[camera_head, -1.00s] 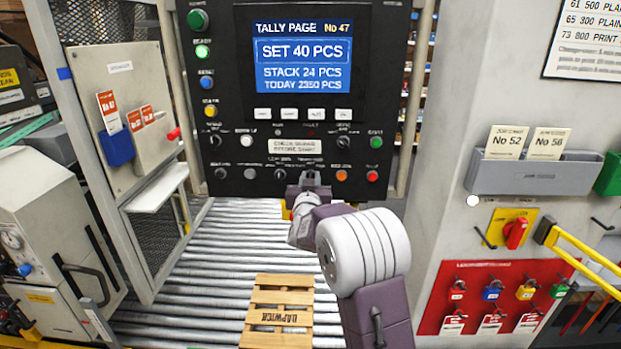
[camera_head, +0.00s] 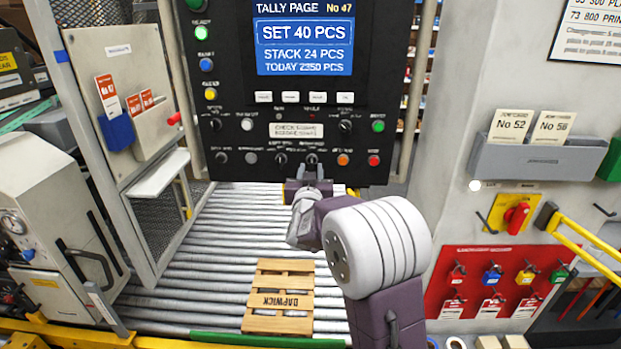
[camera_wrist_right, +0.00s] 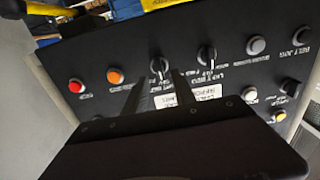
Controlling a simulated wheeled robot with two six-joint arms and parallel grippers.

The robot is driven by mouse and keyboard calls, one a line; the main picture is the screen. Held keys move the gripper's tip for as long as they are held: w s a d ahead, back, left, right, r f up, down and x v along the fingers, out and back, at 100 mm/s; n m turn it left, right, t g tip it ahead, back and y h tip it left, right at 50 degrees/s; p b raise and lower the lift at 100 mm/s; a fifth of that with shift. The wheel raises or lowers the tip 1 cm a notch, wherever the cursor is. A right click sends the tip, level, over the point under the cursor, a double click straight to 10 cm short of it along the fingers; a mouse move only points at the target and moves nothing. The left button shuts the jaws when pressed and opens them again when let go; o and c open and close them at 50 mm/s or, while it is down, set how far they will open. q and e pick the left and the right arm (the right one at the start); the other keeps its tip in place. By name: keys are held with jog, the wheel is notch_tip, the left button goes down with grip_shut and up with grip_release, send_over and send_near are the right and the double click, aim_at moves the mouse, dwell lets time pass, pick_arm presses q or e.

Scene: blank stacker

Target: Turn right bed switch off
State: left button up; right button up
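The black control panel (camera_head: 235,140) carries a lower row of controls. A dark rotary switch (camera_head: 311,160) sits in that row, left of the orange button. Its label is too small to read with certainty, so I cannot confirm it is the right bed switch. My right gripper (camera_head: 310,172) is just in front of and below it. In the right wrist view, the gripper (camera_wrist_right: 158,80) is open, its two dark fingers apart. The same switch (camera_wrist_right: 160,65) shows between and just beyond the tips; contact cannot be told. My left gripper is not in view.
Another rotary switch (camera_head: 281,160) is close on the left; the orange button (camera_head: 343,160) and red button (camera_head: 373,160) are on the right. A roller conveyor (camera_head: 215,265) with a wooden pallet (camera_head: 280,300) lies below. A yellow bar (camera_head: 585,245) juts out at right.

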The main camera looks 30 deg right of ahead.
jog(key=v, duration=0.4)
jog(key=shift+s+a, duration=0.1)
jog(key=shift+s, duration=0.15)
jog(key=a+r+n+y+p, duration=0.2)
jog(key=a+n+y+p, duration=0.15)
jog(key=a+p, duration=0.25)
jog(key=s+a+f+n+g+y+p, duration=0.2)
jog(key=s+a+f+g+y, duration=0.4)
jog(key=f, duration=0.3)
jog(key=s+a+f+g, duration=0.1)
jog(key=s+f+g, duration=0.3)
jog(key=s, duration=0.5)
jog(key=s+a+f+g, duration=0.2)
jog(key=s+f+g, duration=0.2)
jog(key=s+f, duration=0.3)
jog(key=s, duration=0.3)
jog(key=shift+a+f, duration=0.2)
jog(key=shift+f, duration=0.1)
